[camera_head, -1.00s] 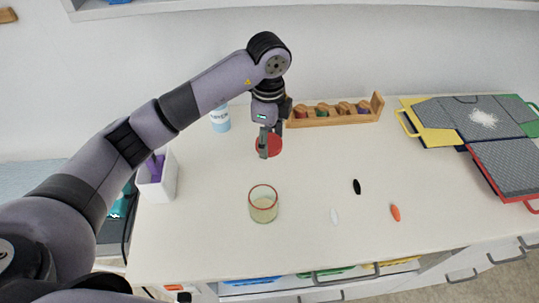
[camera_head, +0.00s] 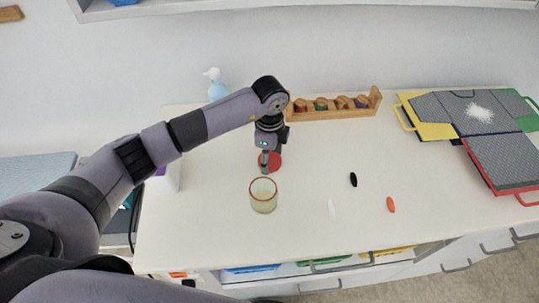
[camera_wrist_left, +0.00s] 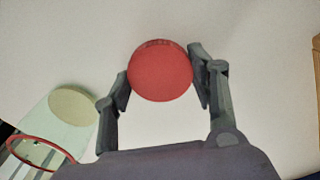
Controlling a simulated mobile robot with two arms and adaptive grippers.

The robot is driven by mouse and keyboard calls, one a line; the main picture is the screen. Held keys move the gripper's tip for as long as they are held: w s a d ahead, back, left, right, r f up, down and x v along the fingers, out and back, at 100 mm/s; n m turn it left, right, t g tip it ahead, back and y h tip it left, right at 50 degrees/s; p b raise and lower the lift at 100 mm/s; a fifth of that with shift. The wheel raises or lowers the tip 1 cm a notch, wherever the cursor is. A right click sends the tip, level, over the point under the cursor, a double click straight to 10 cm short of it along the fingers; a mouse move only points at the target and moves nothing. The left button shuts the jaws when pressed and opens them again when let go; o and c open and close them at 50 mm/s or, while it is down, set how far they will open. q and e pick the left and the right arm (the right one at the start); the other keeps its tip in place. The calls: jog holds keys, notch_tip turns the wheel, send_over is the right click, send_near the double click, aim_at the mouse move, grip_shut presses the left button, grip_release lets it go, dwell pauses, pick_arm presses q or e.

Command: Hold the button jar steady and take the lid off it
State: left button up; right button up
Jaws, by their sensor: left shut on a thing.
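The jar (camera_head: 263,202) stands upright and open on the white table, clear glass with a red rim and a pale bottom. It also shows at the lower left of the left wrist view (camera_wrist_left: 48,126). The round red lid (camera_head: 276,161) is off the jar, just behind it. My left gripper (camera_head: 266,163) is shut on this lid; in the left wrist view the lid (camera_wrist_left: 160,72) sits between both fingers (camera_wrist_left: 160,76). I cannot tell how high the lid is above the table. No gripper touches the jar. My right gripper is out of view.
A wooden rack (camera_head: 333,112) with several coloured pieces stands at the back. A black (camera_head: 353,180), a white (camera_head: 331,207) and an orange (camera_head: 390,205) oval piece lie right of the jar. A spray bottle (camera_head: 217,90) and white bin (camera_head: 166,180) are at left; coloured panels (camera_head: 480,125) at right.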

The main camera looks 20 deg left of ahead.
pick_arm(q)
jog(key=shift+f, duration=0.2)
jog(key=o, duration=1.3)
jog(key=shift+r, duration=0.15)
notch_tip(320, 180, up, 12)
jog(key=b, duration=0.3)
